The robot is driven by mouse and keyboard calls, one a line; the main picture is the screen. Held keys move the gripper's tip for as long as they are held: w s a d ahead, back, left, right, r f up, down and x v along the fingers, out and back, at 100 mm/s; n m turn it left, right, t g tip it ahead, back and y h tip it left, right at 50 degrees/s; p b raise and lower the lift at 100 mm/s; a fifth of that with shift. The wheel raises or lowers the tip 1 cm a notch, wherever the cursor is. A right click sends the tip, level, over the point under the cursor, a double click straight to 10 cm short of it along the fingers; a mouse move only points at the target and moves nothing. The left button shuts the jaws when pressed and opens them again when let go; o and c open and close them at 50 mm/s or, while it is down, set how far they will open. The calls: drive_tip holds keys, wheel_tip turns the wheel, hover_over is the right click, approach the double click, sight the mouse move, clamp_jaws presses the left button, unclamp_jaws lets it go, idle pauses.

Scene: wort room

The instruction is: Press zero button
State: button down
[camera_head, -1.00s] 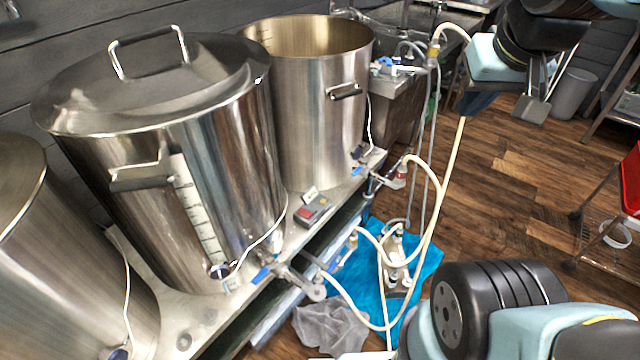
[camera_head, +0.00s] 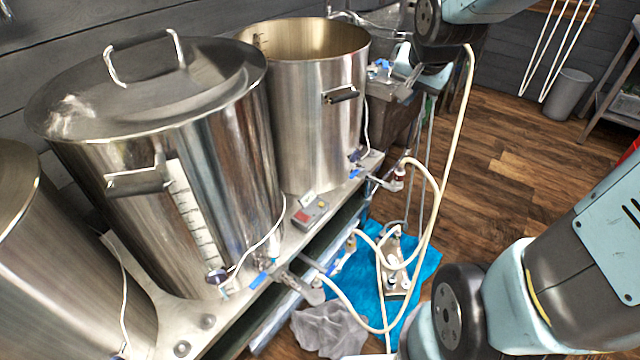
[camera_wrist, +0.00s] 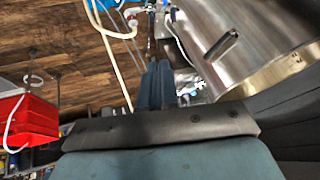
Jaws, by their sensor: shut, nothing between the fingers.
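A small grey control box (camera_head: 309,213) with a red patch on its face sits on the steel stand between the two large kettles in the head view. It is too small to read, and I cannot make out a zero button. My gripper (camera_head: 404,94) is at the top centre-right of the head view, beside the open kettle and well apart from the box. In the wrist view my gripper (camera_wrist: 158,68) points away with its fingers together and empty. The box is not clear in the wrist view.
The lidded kettle (camera_head: 190,190) and the open kettle (camera_head: 315,130) flank the box. Cream hoses (camera_head: 437,205) loop in front of the stand above a blue cloth (camera_head: 418,270). Wooden floor (camera_head: 500,180) is open at right.

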drive_tip(key=w+a+f+m, duration=0.3)
drive_tip(key=w+f, duration=0.5)
drive_tip(key=m+t+y, duration=0.1)
drive_tip(key=m+y, duration=0.4)
drive_tip(key=m, duration=0.7)
hover_over(322, 206)
wheel_tip(322, 206, down, 30)
drive_tip(key=shift+f, duration=0.1)
drive_tip(key=shift+f, duration=4.25)
drive_tip(key=shift+f, duration=0.15)
drive_tip(key=shift+f, duration=0.25)
